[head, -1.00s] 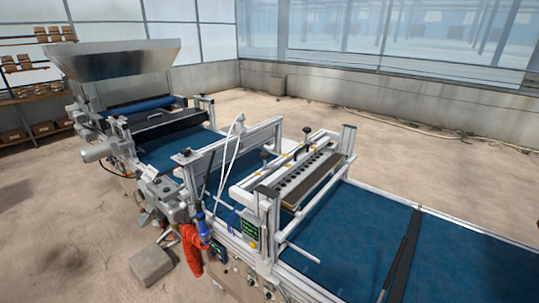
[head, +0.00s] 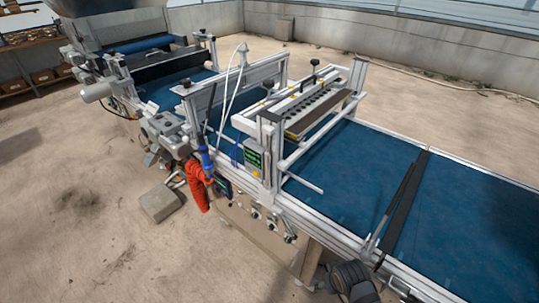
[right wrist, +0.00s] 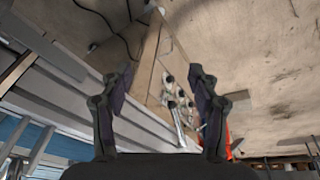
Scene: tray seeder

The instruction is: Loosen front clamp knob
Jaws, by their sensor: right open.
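In the head view a black clamp knob (head: 315,64) on a short stem stands on the seeding head (head: 300,100) over the belt. I cannot tell if this is the front knob. My right gripper (right wrist: 160,88) is open and empty in the right wrist view, fingers spread on both sides. Beyond and between them are several round metal fittings (right wrist: 180,92) on the machine's side panel. No clamp knob is clear in that view. A dark part of my right arm shows at the bottom of the head view, low beside the conveyor. My left gripper is not in view.
The blue conveyor belt (head: 350,160) runs between aluminium rails. A dark crossbar (head: 405,210) lies across it. A grey block (head: 160,203) sits on the floor. The front floor is open.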

